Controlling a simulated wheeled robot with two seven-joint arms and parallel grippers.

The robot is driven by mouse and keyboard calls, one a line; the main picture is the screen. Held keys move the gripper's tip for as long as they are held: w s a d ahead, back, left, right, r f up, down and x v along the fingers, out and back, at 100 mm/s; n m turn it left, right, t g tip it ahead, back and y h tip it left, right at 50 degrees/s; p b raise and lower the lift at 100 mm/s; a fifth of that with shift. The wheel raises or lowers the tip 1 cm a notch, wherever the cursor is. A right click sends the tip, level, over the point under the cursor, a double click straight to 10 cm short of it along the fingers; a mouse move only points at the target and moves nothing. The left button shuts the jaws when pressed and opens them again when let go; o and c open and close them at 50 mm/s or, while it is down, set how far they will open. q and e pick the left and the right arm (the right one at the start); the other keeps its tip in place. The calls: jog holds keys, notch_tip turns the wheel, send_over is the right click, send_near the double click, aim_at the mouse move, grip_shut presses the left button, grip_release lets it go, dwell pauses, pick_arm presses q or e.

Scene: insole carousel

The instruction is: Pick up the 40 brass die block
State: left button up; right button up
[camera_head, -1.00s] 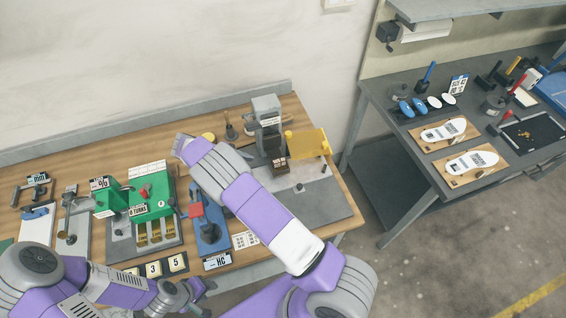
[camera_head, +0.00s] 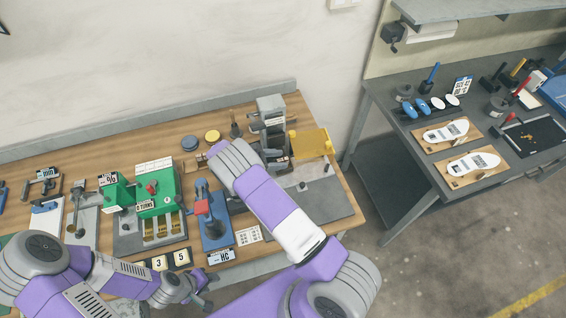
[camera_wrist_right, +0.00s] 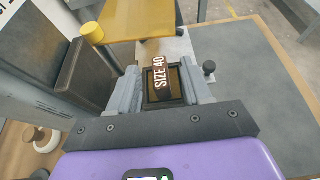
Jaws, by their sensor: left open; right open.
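The 40 brass die block (camera_wrist_right: 150,92) shows in the right wrist view as a small brownish block with a dark rim and a "SIZE 40" label. It lies between the grey fingers of my right gripper (camera_wrist_right: 163,90), which is open. I cannot tell whether the fingers touch it. My left gripper (camera_head: 196,290) is open and empty at the front edge of the wooden bench, low in the head view.
A yellow plate (camera_head: 311,142) projects right of the press. A blue lever tool (camera_head: 212,225) and a green machine (camera_head: 155,190) stand left of my right arm. A blue disc (camera_head: 189,143) and a yellow disc (camera_head: 212,136) lie behind. A grey mat (camera_head: 325,205) is mostly clear.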

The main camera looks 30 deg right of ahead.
grip_shut()
dwell(0.5)
